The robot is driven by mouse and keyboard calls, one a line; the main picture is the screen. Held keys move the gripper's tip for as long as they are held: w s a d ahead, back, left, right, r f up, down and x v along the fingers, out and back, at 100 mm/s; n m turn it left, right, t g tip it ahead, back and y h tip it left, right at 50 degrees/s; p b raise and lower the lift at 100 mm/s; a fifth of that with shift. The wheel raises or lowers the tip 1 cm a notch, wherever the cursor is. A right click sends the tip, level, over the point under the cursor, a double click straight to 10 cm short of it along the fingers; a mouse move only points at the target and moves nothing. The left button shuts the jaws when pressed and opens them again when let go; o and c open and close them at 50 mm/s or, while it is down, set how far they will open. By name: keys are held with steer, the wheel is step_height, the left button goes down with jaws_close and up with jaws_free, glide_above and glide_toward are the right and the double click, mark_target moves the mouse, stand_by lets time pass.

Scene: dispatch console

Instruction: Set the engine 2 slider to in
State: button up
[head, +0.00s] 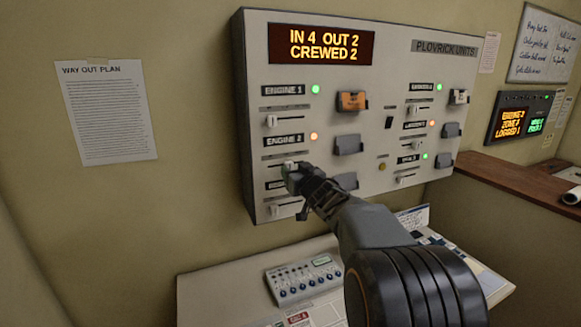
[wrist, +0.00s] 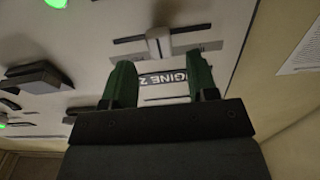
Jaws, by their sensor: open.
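The engine 2 label (head: 284,141) is on the left side of the grey wall panel, with an amber light (head: 314,136) beside it. Its slider (head: 289,164) sits below the label, partly hidden by my gripper (head: 296,176). In the wrist view the picture is upside down: the pale slider knob (wrist: 158,43) stands in a horizontal slot, above the engine 2 label (wrist: 178,77). My gripper (wrist: 158,80), with green fingers, is open and empty. The knob lies beyond the fingertips, between their lines; whether they touch cannot be told. Slot end markings are unreadable.
The engine 1 slider (head: 271,121) is above, and another slider (head: 286,209) is below. Hooded blocks, one orange (head: 351,101), stand out from the panel (head: 383,80). A desk with a knob box (head: 305,277) lies below. A brown counter (head: 517,185) is at right.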

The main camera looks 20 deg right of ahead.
mark_target(290, 167)
steer(key=shift+w, duration=1.6)
jaws_close()
